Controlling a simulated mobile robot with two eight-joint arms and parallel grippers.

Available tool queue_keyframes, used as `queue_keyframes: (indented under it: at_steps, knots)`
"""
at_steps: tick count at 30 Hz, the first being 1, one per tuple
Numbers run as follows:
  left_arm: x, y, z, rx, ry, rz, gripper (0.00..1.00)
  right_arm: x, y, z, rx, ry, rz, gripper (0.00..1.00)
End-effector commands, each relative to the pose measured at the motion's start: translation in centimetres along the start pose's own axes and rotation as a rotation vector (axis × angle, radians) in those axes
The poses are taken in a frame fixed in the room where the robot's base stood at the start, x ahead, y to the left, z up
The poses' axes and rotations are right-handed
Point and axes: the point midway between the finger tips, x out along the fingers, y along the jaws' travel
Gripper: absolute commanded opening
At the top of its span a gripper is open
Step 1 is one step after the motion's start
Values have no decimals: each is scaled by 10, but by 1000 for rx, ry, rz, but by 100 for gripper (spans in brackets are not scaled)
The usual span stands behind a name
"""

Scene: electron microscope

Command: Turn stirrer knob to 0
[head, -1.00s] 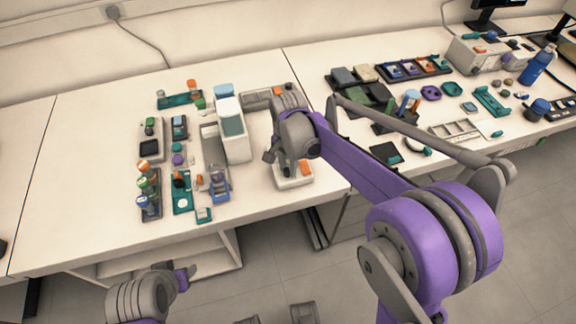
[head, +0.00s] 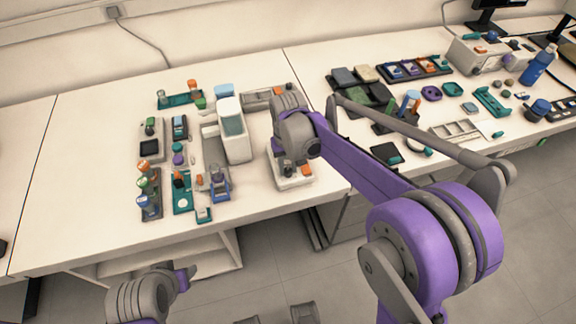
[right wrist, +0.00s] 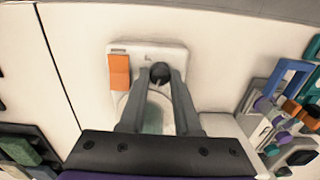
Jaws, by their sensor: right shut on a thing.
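The stirrer is a small white box (head: 294,182) near the table's front edge in the head view, partly hidden by my right wrist. The right wrist view shows its white top (right wrist: 146,50), an orange block (right wrist: 120,72) at its left and a dark round knob (right wrist: 160,72). My right gripper (right wrist: 160,78) is shut on the knob, a finger on each side of it. In the head view the right gripper (head: 287,166) is over the stirrer, mostly hidden by the wrist. The knob's setting cannot be read. My left arm shows at the lower left, but its fingers do not.
A tall white instrument (head: 235,138) stands just left of the stirrer. Several small racks and bottles crowd the table further left, including a rack of capped vials (head: 149,190). Dark trays (head: 362,92) lie to the right. Bare tabletop (head: 85,160) is at the far left.

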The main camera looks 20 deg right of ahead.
Motion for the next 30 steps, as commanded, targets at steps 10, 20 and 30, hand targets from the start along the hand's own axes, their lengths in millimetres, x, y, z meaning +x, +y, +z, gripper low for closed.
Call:
queue_keyframes:
  at_steps: [10,20,30]
  knots:
    - [0,0,0,0,0,0,50,-1,0,0,-210,1,0,0]
    - [0,0,0,0,0,0,50,-1,0,0,-284,1,0,0]
    - [0,0,0,0,0,0,50,-1,0,0,-288,1,0,0]
